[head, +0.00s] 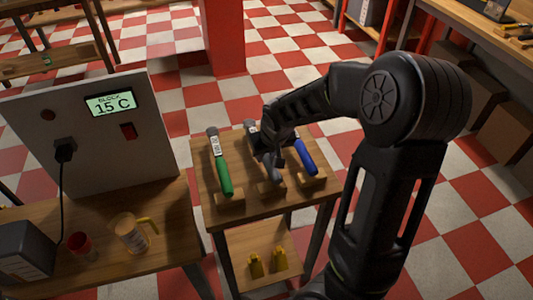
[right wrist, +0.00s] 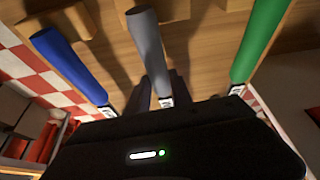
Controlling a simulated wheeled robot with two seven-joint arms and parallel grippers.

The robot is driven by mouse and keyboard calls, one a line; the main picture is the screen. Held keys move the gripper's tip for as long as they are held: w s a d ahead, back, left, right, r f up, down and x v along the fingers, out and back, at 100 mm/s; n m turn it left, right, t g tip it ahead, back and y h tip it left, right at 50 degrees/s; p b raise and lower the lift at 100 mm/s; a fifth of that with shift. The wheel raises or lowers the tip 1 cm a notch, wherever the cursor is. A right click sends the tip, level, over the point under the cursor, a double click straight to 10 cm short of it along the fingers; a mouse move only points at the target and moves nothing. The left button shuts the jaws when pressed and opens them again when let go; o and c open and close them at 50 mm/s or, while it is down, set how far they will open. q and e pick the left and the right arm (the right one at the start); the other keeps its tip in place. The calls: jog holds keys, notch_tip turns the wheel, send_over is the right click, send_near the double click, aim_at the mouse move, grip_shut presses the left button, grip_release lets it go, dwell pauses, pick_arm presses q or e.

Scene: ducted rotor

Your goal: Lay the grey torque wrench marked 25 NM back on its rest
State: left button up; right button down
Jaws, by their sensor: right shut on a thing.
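The grey torque wrench (head: 274,174) lies between a green one and a blue one at the small wooden stand. My right gripper (head: 268,156) is shut on it from above, around its middle. In the right wrist view the grey handle (right wrist: 148,48) runs out from between the dark fingers (right wrist: 160,88) towards a wooden rest block (right wrist: 175,8). Whether the handle touches the block or hangs just above it, I cannot tell. The 25 NM marking is not readable. My left gripper is out of view.
The green wrench (head: 220,170) lies on the left and the blue wrench (head: 305,156) close on the right.

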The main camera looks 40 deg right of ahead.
jog(key=c, duration=1.1)
grip_release()
jog(key=shift+o, duration=0.2)
jog(key=v, duration=0.8)
jog(key=shift+f, duration=0.1)
